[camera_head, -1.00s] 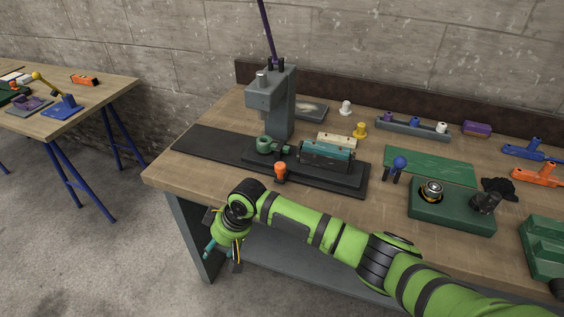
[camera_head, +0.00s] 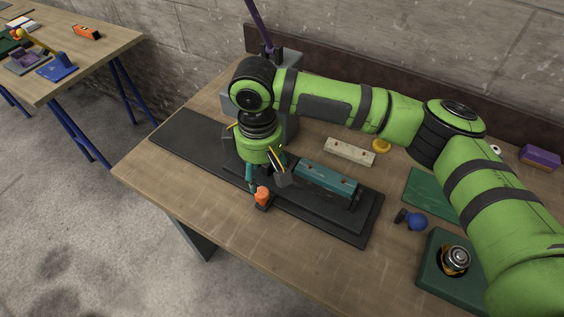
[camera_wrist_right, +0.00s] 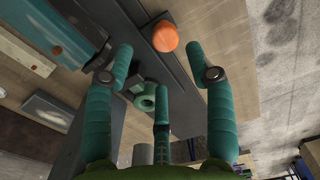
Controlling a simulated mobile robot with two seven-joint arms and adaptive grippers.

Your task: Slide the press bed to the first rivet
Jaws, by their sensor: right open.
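The press bed (camera_head: 320,213) is a dark slide on a long black base plate (camera_head: 180,135), below the grey press (camera_head: 290,58). An orange knob (camera_head: 263,196) stands at its front edge, and a teal workpiece (camera_head: 327,180) lies on the bed. My right gripper (camera_head: 266,186) is just behind and above the knob, pointing down. In the right wrist view its fingers (camera_wrist_right: 160,62) are spread and empty, with the orange knob (camera_wrist_right: 165,37) beyond the fingertips. A green ring-shaped part (camera_wrist_right: 146,97) shows between the fingers. My arm hides most of the press. My left gripper is out of view.
A cream bar (camera_head: 349,152) and a yellow part (camera_head: 381,146) lie behind the bed. A blue-knobbed tool (camera_head: 414,221) and a green fixture (camera_head: 440,275) stand to the right. The bench front edge left of the fixture is clear.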

